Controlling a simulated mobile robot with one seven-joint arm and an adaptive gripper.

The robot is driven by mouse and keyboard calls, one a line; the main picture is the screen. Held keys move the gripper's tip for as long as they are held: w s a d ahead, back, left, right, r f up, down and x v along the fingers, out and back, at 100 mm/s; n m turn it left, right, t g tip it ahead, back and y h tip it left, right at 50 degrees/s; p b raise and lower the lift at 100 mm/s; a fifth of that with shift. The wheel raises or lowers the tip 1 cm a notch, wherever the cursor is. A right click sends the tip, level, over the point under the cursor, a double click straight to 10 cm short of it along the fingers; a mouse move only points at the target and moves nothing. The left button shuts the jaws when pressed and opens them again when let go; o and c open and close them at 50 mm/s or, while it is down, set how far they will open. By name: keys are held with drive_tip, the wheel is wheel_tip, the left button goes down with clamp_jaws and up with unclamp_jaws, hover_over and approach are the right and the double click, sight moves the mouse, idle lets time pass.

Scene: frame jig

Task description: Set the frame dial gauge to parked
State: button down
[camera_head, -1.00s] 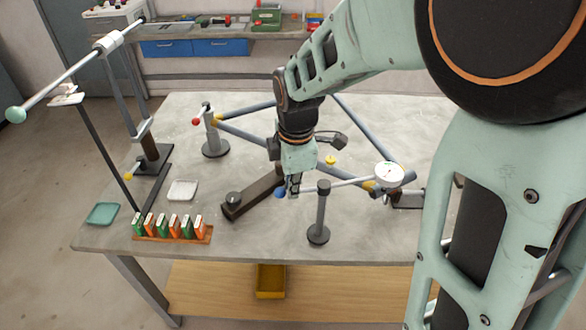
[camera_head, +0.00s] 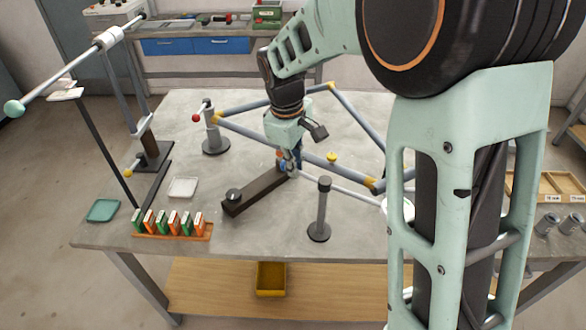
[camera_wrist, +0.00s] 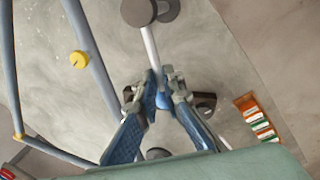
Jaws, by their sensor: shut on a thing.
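The dial gauge is an arm (camera_head: 352,195) that crosses the top of a dark post (camera_head: 320,215). Its white dial (camera_head: 404,210) is at the right end in the head view, partly hidden by my arm, and clear of the blue-grey frame (camera_head: 322,160). A blue knob (camera_wrist: 162,100) is at its other end. My gripper (camera_head: 290,168) is shut on this knob; in the wrist view the fingers (camera_wrist: 162,92) pinch it from both sides. The dial is not visible in the wrist view.
A dark bar with a round knob (camera_head: 257,190) lies left of the post, near my gripper. A red-tipped stand (camera_head: 214,135) supports the frame at left. A rack of green and orange blocks (camera_head: 170,235) and two small trays sit front left. A tall stand is at left.

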drive_tip(key=shift+w+d+m, duration=0.1)
drive_tip(key=shift+w+m, duration=0.15)
drive_tip(key=shift+m, duration=0.15)
drive_tip(key=shift+r, duration=0.1)
drive_tip(key=c, duration=2)
unclamp_jaws()
drive_tip(key=shift+c, duration=0.2)
wheel_tip(320, 180, up, 12)
drive_tip(key=s+a, duration=0.1)
drive_tip(key=shift+s, duration=0.4)
